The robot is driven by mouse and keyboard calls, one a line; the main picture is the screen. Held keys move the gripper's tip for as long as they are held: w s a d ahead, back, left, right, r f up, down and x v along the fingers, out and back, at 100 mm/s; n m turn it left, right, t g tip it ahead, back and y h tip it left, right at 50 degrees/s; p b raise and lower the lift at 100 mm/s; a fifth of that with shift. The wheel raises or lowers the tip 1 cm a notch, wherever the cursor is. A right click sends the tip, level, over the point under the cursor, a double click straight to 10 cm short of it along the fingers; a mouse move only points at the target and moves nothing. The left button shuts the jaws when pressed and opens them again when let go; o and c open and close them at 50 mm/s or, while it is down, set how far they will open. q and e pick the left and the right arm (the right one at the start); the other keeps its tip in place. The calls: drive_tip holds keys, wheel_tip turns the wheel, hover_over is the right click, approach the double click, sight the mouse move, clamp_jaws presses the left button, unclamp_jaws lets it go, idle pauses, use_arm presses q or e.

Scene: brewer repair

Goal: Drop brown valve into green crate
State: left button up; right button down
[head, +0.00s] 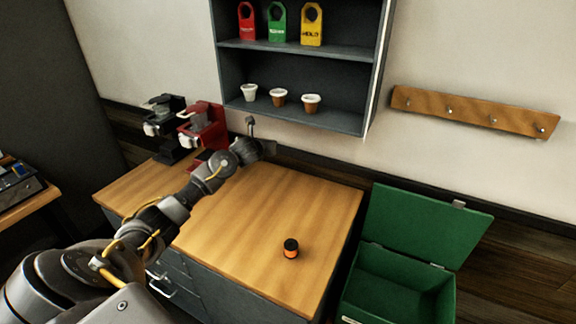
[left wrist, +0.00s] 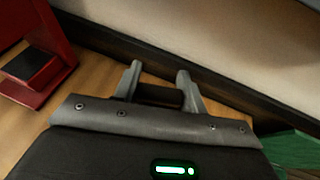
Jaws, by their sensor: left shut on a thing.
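My left gripper (head: 260,138) is above the back of the wooden counter, near the wall. In the left wrist view its two fingers (left wrist: 158,74) are shut on a dark, short bar-like piece, the brown valve (left wrist: 158,95). The valve is small and mostly hidden in the head view. The green crate (head: 364,293) stands on the floor right of the counter, its lid (head: 425,225) open and leaning back. My gripper is left of the crate and well apart from it. A green edge also shows in the left wrist view (left wrist: 292,150). My right gripper is not in view.
An orange and black jar (head: 291,248) stands on the counter (head: 240,225). A red brewer (head: 203,125) and a black brewer (head: 165,125) stand at the back left. A wall shelf (head: 290,118) holds cups and tags. A peg rail (head: 475,110) hangs right.

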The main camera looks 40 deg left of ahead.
use_arm(q)
drive_tip(key=s+a+f+n+g+y, duration=0.1)
drive_tip(key=s+a+n+g+y, duration=0.3)
drive_tip(key=s+a+n+y, duration=0.25)
drive_tip(key=s+d+r+m+t+h, duration=0.1)
drive_tip(key=d+r+m+t+h, duration=0.15)
drive_tip(key=d, duration=1.15)
drive_tip(key=d+r+m+t+h, duration=0.2)
drive_tip(key=d+r+m+h, duration=0.2)
drive_tip(key=d, duration=1)
drive_tip(key=s+d+r+m+h+b, duration=0.1)
drive_tip(key=s+d+m+h+b, duration=0.3)
drive_tip(key=d, duration=0.8)
drive_tip(key=s+h+b, duration=0.1)
drive_tip(key=s+b, duration=0.1)
drive_tip(key=s, duration=0.1)
drive_tip(key=shift+d+m, duration=0.3)
